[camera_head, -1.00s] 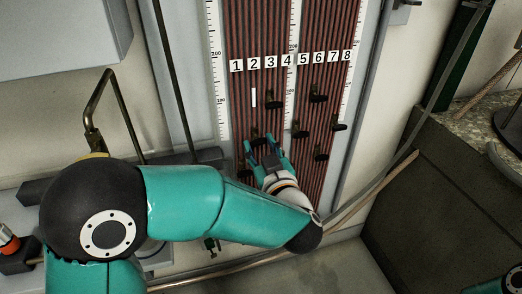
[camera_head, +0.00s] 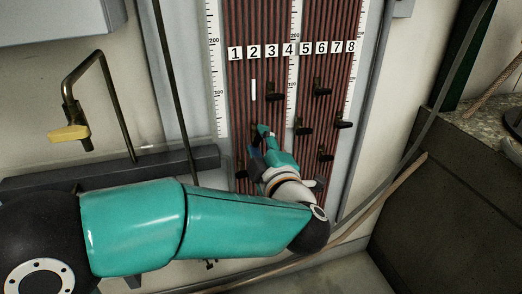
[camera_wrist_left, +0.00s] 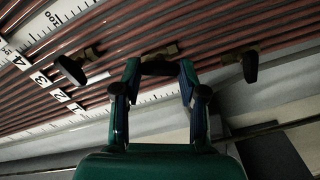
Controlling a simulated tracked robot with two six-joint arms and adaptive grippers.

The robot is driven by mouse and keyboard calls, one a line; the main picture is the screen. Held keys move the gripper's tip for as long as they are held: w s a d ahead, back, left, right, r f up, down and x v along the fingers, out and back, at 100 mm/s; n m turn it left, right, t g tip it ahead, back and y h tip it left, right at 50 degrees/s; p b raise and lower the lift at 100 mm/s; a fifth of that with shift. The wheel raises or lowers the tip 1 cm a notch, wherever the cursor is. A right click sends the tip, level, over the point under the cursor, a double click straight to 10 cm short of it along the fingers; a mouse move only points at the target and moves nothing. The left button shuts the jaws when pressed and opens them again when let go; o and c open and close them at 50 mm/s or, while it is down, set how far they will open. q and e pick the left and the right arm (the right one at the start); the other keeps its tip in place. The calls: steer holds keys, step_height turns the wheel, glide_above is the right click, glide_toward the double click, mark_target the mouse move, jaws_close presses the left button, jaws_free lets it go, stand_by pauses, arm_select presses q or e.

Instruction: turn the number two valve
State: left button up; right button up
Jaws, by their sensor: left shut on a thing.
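The numbered panel (camera_head: 273,72) carries red-brown vertical tubes, labels 1 to 8 and several dark-handled valves. A white mark (camera_head: 253,90) sits under number 2. My left gripper (camera_head: 262,134) is at the lower left valves, below that mark, and hides most of the valve there. In the left wrist view, my left gripper (camera_wrist_left: 159,68) has its two fingers shut around the dark handle of the number two valve (camera_wrist_left: 160,69). The valve's brass stem shows just beyond the handle. My right gripper is not in view.
Other valve handles are close by, one at the left (camera_wrist_left: 70,70) and one at the right (camera_wrist_left: 249,67) in the left wrist view. A bent pipe with a yellow handle (camera_head: 69,133) is at the left wall. A dark block (camera_head: 450,200) stands at the right.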

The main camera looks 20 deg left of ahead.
arm_select(q)
steer(key=n, duration=0.6)
steer(key=shift+s+f, duration=0.1)
steer(key=shift+f, duration=0.2)
stand_by(1.5)
steer(key=o, duration=1.1)
steer(key=shift+o, duration=0.2)
steer(key=shift+r, duration=0.1)
